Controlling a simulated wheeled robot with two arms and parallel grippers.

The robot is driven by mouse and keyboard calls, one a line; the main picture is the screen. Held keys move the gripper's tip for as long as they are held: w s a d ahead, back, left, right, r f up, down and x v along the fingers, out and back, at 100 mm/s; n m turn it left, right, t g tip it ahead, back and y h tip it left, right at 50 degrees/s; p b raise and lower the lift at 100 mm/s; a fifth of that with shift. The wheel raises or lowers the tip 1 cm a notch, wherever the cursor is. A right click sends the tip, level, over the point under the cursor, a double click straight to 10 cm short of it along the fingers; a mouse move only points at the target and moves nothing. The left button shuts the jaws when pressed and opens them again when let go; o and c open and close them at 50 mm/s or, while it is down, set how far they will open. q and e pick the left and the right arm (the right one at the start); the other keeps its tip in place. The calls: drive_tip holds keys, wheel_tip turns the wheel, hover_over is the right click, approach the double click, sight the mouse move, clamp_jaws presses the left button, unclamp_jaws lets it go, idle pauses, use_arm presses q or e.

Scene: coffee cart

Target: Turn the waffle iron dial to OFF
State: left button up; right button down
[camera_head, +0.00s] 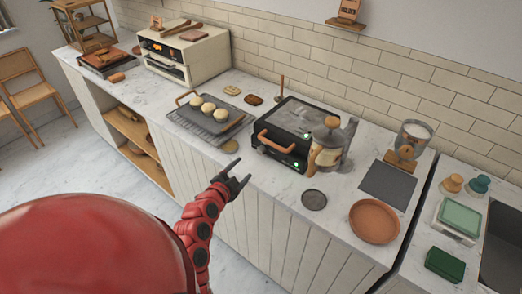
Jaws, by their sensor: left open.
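The waffle iron (300,124) is a black, boxy appliance with an orange-brown handle (276,141) at its front, standing on the white marble counter. Green lights glow on its front panel (278,156). The dial is too small to make out, so its setting cannot be told. My left gripper (242,169) is dark and open, with nothing between its fingers. It is in front of the counter edge, to the left of the waffle iron's front panel and apart from it. My right gripper is not in view.
A glass press with a wooden knob (331,146) stands close at the iron's right front corner. A dark round coaster (314,200) and a terracotta plate (374,221) lie to the right.

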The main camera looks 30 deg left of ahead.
sight(259, 152)
use_arm(q)
drive_tip(key=p+x, duration=0.3)
drive_tip(key=x, duration=0.8)
drive_tip(key=shift+w+f+p, duration=0.1)
drive_tip(key=shift+w+p, duration=0.2)
drive_tip(key=shift+p, duration=0.1)
drive_tip(key=shift+w+a+f, duration=0.15)
drive_tip(key=shift+w+f, duration=0.05)
drive_tip(key=shift+w, duration=0.45)
clamp_jaws()
